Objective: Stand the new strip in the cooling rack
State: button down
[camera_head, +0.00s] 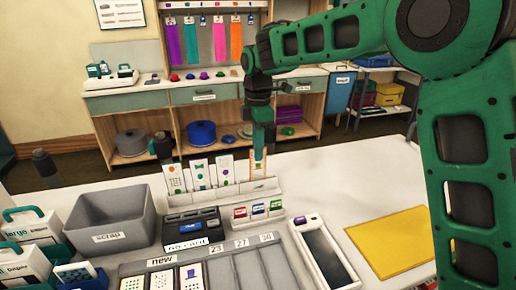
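The cooling rack appears to be the long white slotted holder (262,189) in the middle of the table. Several printed strips (198,174) stand upright in its left and middle parts. One more strip (258,161), white with orange and green, is upright at the rack's right part, directly below my gripper (262,148). My gripper points down, its fingers at the top of this strip. Whether they are closed on it, and whether its foot sits in a slot, I cannot tell. A grey tray labelled "new" (228,262) in front has several strips lying in its left lanes.
A grey bin labelled "scrap" (110,236) and paper boxes (28,232) stand at left. A black card unit (193,226) and small coloured cards (257,209) sit before the rack. White table behind the mat is clear.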

jog(key=shift+f, duration=0.2)
dwell(0.4)
jog(key=c, duration=1.9)
grip_release()
jog(key=shift+c, duration=0.2)
notch_tip(320, 180, up, 11)
jog(key=shift+w+f, duration=0.1)
jog(key=shift+f, duration=0.05)
